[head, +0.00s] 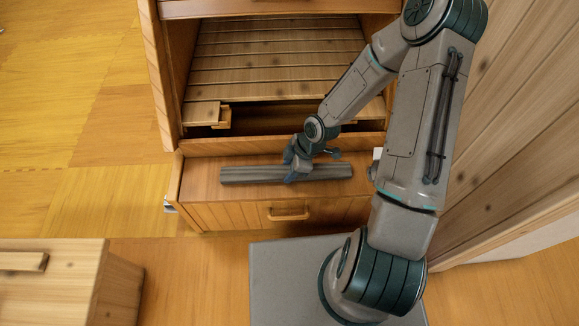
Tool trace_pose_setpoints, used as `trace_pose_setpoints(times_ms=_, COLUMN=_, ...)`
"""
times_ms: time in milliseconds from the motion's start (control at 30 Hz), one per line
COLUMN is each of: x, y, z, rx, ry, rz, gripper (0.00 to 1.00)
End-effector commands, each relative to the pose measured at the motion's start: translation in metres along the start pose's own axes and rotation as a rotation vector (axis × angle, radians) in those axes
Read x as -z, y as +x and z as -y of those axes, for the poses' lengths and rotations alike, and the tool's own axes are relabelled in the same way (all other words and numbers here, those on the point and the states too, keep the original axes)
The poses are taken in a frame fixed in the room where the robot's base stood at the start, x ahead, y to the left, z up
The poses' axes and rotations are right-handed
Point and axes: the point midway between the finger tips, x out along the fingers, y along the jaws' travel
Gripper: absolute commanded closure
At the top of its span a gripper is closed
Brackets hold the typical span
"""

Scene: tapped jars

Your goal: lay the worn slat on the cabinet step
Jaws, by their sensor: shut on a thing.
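The worn slat (245,174) is a long grey bar lying level across the picture, over the cabinet step (205,187). My gripper (292,173) is shut on the slat near its middle, and the fingers hide a small part of it. I cannot tell whether the slat touches the step or is held just above it. The step is a brown wooden ledge at the front of the cabinet, with a handled front (288,213) below it.
Behind the step, the cabinet has a slatted shelf (275,60) with a dark gap (268,115) at its front. A wooden chest (60,290) stands at lower left. A wooden panel (515,120) closes off the right side. Open floor (90,110) lies to the left.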

Motion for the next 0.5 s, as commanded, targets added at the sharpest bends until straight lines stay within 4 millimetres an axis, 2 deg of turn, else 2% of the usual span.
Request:
trace_pose_setpoints(times_ms=367, x=0.0001, y=-0.0001, z=-0.0001, rx=0.0, ry=0.0, rz=0.0, gripper=0.85)
trace_pose_setpoints(times_ms=400, x=0.0001, y=-0.0001, z=-0.0001, rx=0.0, ry=0.0, rz=0.0, gripper=0.49)
trace_pose_setpoints(times_ms=467, x=0.0001, y=-0.0001, z=-0.0001, rx=0.0, ry=0.0, rz=0.0, gripper=0.33)
trace_pose_setpoints(times_ms=500, x=0.0001, y=-0.0001, z=-0.0001, rx=0.0, ry=0.0, rz=0.0, gripper=0.3)
